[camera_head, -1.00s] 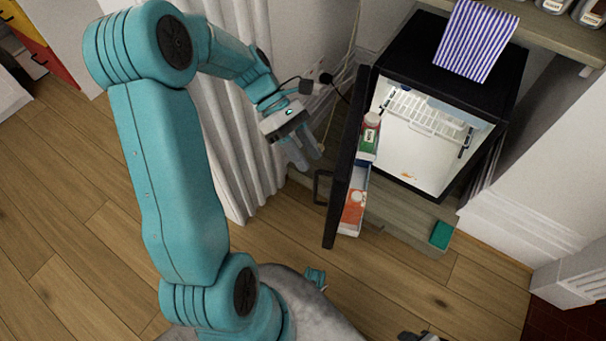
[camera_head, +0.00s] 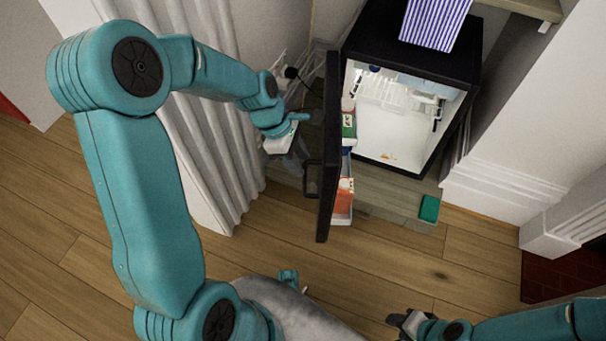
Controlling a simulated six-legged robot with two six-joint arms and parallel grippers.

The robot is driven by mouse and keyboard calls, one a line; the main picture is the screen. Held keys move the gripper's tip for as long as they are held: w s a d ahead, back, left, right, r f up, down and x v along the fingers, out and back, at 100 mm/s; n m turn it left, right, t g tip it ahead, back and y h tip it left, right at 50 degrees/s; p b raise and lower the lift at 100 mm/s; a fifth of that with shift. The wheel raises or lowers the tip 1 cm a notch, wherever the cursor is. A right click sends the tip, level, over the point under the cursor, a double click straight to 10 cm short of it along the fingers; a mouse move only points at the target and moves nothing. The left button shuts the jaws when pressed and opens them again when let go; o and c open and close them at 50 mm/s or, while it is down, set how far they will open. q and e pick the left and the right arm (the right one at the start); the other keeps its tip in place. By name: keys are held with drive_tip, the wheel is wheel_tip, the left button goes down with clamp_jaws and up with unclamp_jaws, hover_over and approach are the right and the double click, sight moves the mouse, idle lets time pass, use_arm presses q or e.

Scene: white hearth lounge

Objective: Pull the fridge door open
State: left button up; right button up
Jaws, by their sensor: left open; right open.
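The small black fridge (camera_head: 418,52) stands open, its lit white interior (camera_head: 392,135) showing. Its black door (camera_head: 329,150) stands swung out to the left, seen nearly edge-on, with its inner shelves facing right. The dark door handle (camera_head: 308,180) is on the door's left, outer face. My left gripper (camera_head: 302,162) is open on the outer side of the door, close to the handle; its fingertips are dark and partly unclear, so I cannot tell whether they touch it. My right gripper (camera_head: 402,322) is open and empty at the bottom, far from the door.
The door shelves hold a bottle (camera_head: 348,122) and an orange carton (camera_head: 345,190). A green block (camera_head: 429,208) lies on the board before the fridge.

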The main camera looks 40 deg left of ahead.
use_arm(q)
drive_tip(key=b+x, duration=0.1)
drive_tip(key=x, duration=0.4)
drive_tip(key=shift+a, duration=0.1)
drive_tip(key=shift+s, duration=0.1)
clamp_jaws()
drive_tip(key=s+a+m+p, duration=0.1)
drive_tip(key=s+a+p, duration=0.1)
drive_tip(key=a, duration=0.8)
drive_tip(key=shift+a+m+g, duration=0.3)
unclamp_jaws()
